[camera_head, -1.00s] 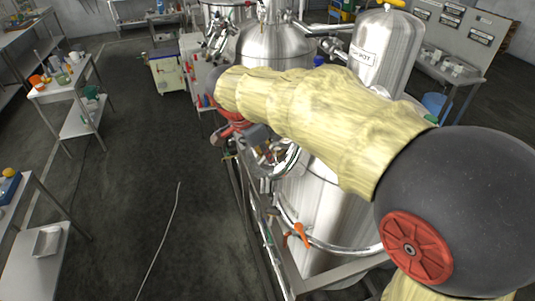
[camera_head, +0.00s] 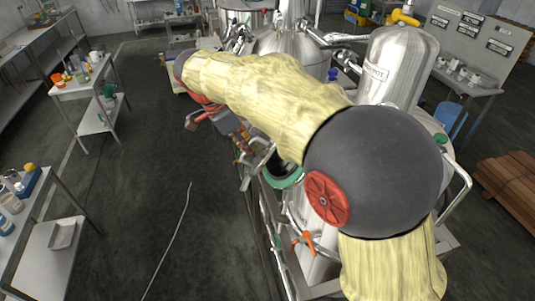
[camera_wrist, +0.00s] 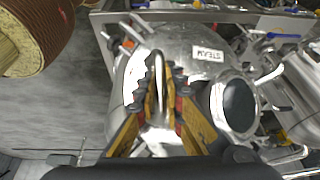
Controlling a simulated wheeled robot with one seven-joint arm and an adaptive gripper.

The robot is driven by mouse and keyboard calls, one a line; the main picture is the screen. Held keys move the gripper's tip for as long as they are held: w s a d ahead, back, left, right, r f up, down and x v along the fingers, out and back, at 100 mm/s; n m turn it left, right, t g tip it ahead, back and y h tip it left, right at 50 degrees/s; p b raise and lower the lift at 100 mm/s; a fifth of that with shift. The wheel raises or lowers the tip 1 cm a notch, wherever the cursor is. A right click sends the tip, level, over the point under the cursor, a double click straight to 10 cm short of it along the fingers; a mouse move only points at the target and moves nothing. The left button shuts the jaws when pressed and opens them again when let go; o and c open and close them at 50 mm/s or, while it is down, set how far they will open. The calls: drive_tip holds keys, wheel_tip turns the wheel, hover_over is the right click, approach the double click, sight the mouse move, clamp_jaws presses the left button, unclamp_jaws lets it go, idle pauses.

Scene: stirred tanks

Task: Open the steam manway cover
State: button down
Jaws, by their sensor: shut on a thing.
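In the head view a green ring (camera_head: 285,178) shows below my arm on the near vessel. My arm hides much of that vessel, and the cover is not clearly seen there.
A tall steel tank (camera_head: 398,72) stands to the right, with a curved metal rail (camera_head: 461,190) beside it. An orange-handled valve (camera_head: 307,240) sits low on the near vessel. The floor (camera_head: 140,195) to the left is open, crossed by a thin cable (camera_head: 170,243).

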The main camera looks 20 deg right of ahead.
drive_tip(key=w+a+r+p, duration=0.3)
drive_tip(key=w+a, duration=0.2)
drive_tip(key=w, duration=0.2)
drive_tip(key=w+a+r+m+g+p, duration=0.1)
drive_tip(key=w+a+r+p, duration=0.2)
drive_tip(key=w, duration=0.4)
drive_tip(key=shift+w+a, duration=0.25)
drive_tip(key=shift+a, duration=0.6)
drive_tip(key=shift+f, duration=0.1)
drive_tip(key=c, duration=2)
unclamp_jaws()
drive_tip(key=shift+w+d, duration=0.15)
drive_tip(key=shift+o, duration=0.6)
drive_tip(key=shift+s, duration=0.25)
